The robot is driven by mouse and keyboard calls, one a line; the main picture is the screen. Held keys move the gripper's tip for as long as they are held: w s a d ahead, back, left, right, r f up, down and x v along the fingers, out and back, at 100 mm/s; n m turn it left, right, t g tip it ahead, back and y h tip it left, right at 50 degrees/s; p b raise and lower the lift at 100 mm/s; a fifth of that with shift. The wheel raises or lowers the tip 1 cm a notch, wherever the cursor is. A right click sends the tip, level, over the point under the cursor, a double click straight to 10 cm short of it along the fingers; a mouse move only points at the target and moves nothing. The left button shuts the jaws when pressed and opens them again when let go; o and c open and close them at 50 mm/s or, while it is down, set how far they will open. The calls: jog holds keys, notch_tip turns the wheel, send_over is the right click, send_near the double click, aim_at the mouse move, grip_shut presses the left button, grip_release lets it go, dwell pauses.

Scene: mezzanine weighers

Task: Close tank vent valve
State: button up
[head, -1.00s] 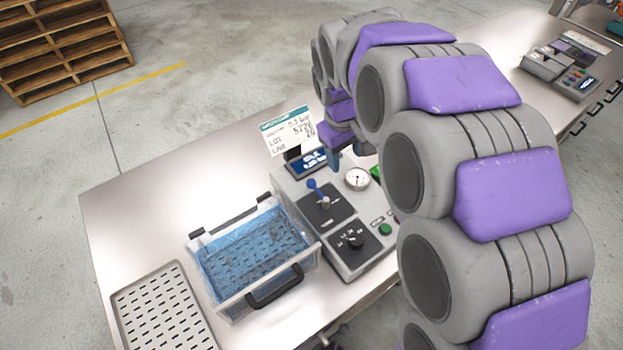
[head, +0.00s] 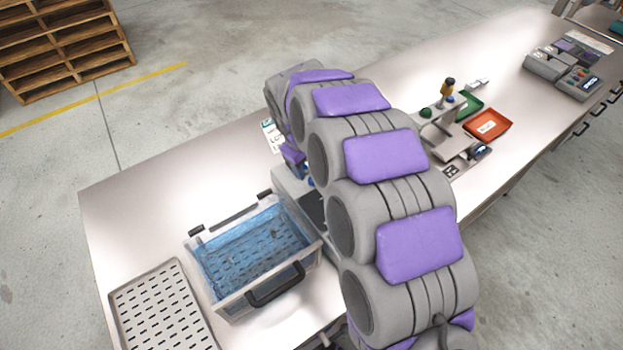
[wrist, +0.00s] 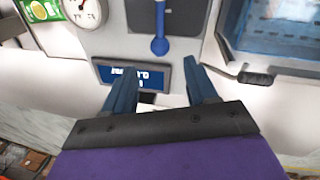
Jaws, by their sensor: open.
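The vent valve (wrist: 159,44) shows in the wrist view as a blue lever with a round end on a dark panel, at top centre. It lies beyond my open fingertips, a little above the gap between them, and nothing is held. My gripper (wrist: 163,80) has two blue fingers spread apart. A blue display (wrist: 135,76) sits between and behind the fingers on the grey control unit (wrist: 190,55). In the head view my arm hides the lever and most of the unit; only its left edge (head: 290,190) shows.
A clear tank with blue liquid (head: 255,245) stands left of the unit; its corner also shows in the wrist view (wrist: 232,50). A perforated tray (head: 160,310) lies at the table's front left. A gauge (wrist: 85,10) is at the unit's upper left. Red (head: 488,126) and green trays lie farther right.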

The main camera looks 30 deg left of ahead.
aim_at(312, 178)
jog(key=f, duration=0.2)
jog(key=w+f, duration=0.1)
jog(key=f, duration=0.2)
jog(key=f+b, duration=0.1)
jog(key=f, duration=0.1)
jog(key=shift+w+d+f, duration=0.2)
jog(key=shift+d+f, duration=0.05)
jog(key=shift+d, duration=0.05)
grip_shut()
dwell(0.4)
